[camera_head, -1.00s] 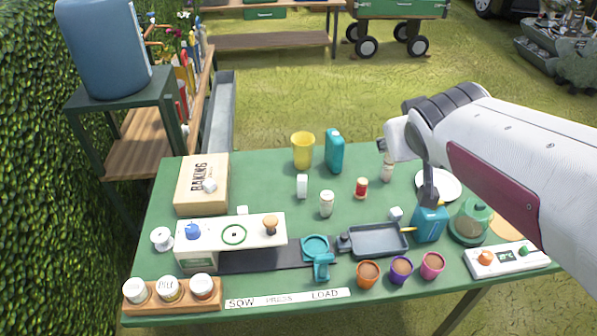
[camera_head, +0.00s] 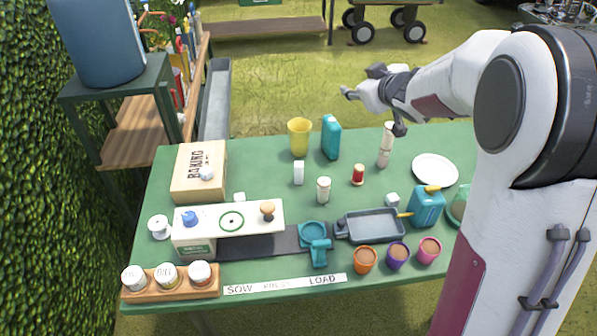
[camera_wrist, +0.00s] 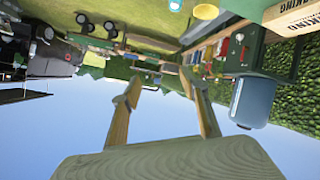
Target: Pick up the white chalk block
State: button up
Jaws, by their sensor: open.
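A small upright white block (camera_head: 298,172) stands on the green table (camera_head: 262,170), left of a white cylinder (camera_head: 323,189). Smaller pale cubes also show: one (camera_head: 392,200) behind the grey tray, one (camera_head: 239,197) behind the white panel, and a pale lump (camera_head: 206,174) on the baking box. I cannot tell for certain which is the chalk. My gripper (camera_head: 362,82) is raised above the table's back edge, open and empty, apart from all of these. The wrist view looks upside down past the table toward hedge and sky and shows none of these blocks.
A yellow cup (camera_head: 299,138) and teal container (camera_head: 331,137) stand behind the white block. A red-labelled jar (camera_head: 358,175), a tall pale stack (camera_head: 385,145) and a plate (camera_head: 435,169) are to its right. The grey tray (camera_head: 372,227) and pots are in front.

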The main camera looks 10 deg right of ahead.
jog(key=w+a+f+n+y, duration=0.2)
jog(key=w+f+y, duration=0.15)
jog(key=f, duration=0.25)
jog(key=n+g+y, duration=0.4)
jog(key=g+y, duration=0.2)
jog(key=y, duration=0.1)
send_near(299, 164)
jog(key=w+a, duration=0.1)
jog(key=a, duration=0.1)
jog(key=shift+w+f, duration=0.1)
jog(key=shift+f, duration=0.3)
jog(key=shift+x, duration=1.3)
jog(key=shift+f+x, duration=0.25)
jog(key=shift+x, duration=2.35)
jog(key=shift+d, duration=0.1)
